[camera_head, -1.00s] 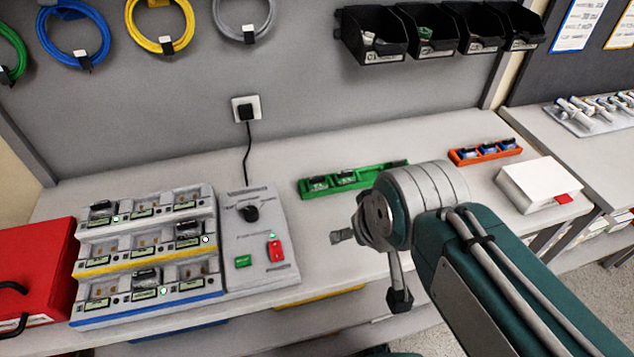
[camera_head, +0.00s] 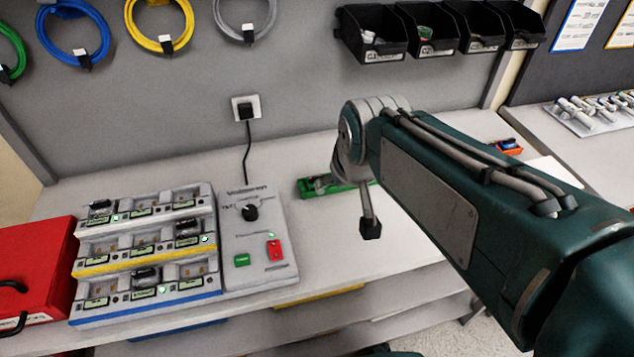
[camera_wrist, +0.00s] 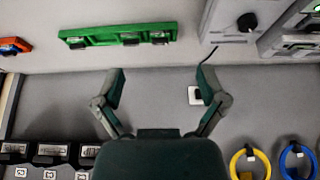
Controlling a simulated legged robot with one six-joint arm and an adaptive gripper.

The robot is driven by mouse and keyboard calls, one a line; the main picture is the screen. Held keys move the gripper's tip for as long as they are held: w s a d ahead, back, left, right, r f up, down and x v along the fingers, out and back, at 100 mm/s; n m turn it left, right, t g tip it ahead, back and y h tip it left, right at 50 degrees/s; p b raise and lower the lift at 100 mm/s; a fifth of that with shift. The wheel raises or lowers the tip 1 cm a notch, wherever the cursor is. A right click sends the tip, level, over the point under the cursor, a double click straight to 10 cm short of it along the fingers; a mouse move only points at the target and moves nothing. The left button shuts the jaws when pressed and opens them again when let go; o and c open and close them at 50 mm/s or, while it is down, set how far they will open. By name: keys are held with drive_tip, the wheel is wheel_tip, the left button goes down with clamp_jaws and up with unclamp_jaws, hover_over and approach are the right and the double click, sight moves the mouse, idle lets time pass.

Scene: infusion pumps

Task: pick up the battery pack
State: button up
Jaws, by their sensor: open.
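Battery packs are dark and sit in several places, and I cannot tell which one is meant. In the wrist view, a green tray (camera_wrist: 118,36) holds several packs, one of them a dark pack (camera_wrist: 131,38). In the head view my arm hides much of this green tray (camera_head: 308,187). The charging rack (camera_head: 145,250) at the left holds some dark packs, such as one at the top left (camera_head: 101,213), and has empty bays. My gripper (camera_wrist: 160,75) is open and empty, its two fingers apart over the grey panel in the wrist view, clear of the tray.
A control box (camera_head: 252,240) with a knob and red switch stands beside the rack. A red case (camera_head: 35,270) is at far left. Black bins (camera_head: 375,35) hang on the wall panel. An orange tray (camera_head: 509,147) is partly behind my arm. The bench front is clear.

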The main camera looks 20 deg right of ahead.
approach(317, 177)
drive_tip(key=w, duration=0.1)
drive_tip(key=shift+g, duration=0.4)
drive_tip(key=x, duration=1)
drive_tip(key=shift+f, duration=0.15)
drive_tip(key=c, duration=1)
